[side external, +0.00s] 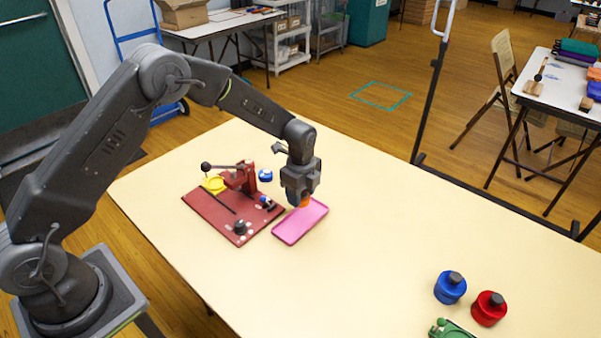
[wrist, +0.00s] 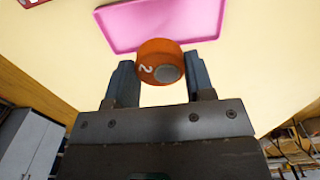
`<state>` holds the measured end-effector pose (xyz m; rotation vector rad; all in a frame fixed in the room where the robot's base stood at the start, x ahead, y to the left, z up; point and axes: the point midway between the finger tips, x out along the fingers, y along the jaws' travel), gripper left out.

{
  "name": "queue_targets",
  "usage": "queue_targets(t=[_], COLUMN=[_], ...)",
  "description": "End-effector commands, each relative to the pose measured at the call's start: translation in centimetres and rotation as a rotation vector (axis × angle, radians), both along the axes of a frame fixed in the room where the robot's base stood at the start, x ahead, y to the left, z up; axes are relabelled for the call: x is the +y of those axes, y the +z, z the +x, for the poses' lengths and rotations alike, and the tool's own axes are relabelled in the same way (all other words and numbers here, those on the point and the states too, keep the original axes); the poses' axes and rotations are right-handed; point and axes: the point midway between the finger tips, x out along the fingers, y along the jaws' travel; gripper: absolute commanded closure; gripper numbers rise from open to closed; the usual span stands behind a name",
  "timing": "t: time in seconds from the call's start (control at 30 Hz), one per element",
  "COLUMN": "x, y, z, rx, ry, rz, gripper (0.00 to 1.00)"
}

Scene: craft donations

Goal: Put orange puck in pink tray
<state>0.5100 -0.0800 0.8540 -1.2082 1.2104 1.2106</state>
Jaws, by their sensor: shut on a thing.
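The orange puck (wrist: 153,50) is between the two fingers of my gripper (wrist: 160,80), which is shut on it. It has a white mark and a grey round spot on its side. In the side view the puck (side external: 306,201) shows only in part below my gripper (side external: 300,196). The pink tray (side external: 293,230) lies flat on the table under and just in front of the gripper. In the wrist view the pink tray (wrist: 205,20) is beyond the puck, and the puck overlaps its near edge. I cannot tell the exact height of the puck above the tray.
A dark red board (side external: 215,213) with a press-like fixture (side external: 238,178) and small parts lies left of the tray. A blue round piece (side external: 265,175) sits behind it. A blue pot (side external: 450,288), a red pot (side external: 488,308) and a green item (side external: 450,329) stand front right. The table's right-centre is clear.

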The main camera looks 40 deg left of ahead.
Motion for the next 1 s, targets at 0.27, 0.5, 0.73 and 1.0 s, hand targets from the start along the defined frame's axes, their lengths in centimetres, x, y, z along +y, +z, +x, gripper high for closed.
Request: queue_targets(t=[0.27, 0.5, 0.73, 1.0], x=[0.0, 0.0, 0.0, 0.0], y=[-1.9, -3.8, -5.2, -5.2], z=[0.0, 0.0, 0.0, 0.0], rx=[-0.002, 0.0, -0.001, -0.002], ry=[0.0, 0.0, 0.0, 0.0], rz=[0.0, 0.0, 0.0, 0.0], gripper=[0.66, 0.66, 0.66, 0.66])
